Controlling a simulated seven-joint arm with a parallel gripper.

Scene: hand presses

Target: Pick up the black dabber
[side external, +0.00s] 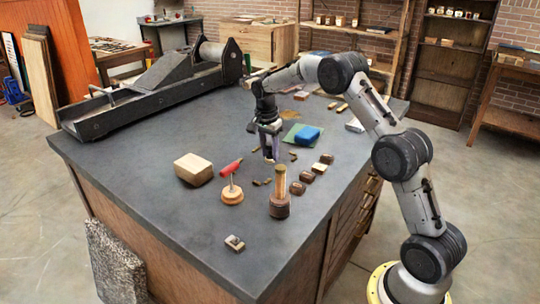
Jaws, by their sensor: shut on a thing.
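My gripper (269,152) is over the middle of the grey worktop, pointing down. It is shut on a small dark thing with a pale lower end, which looks like the black dabber (269,157). The fingers hide most of it, and I cannot tell whether its lower end touches the worktop.
A dark-based tool with a wooden handle (279,200) stands just in front of my gripper.

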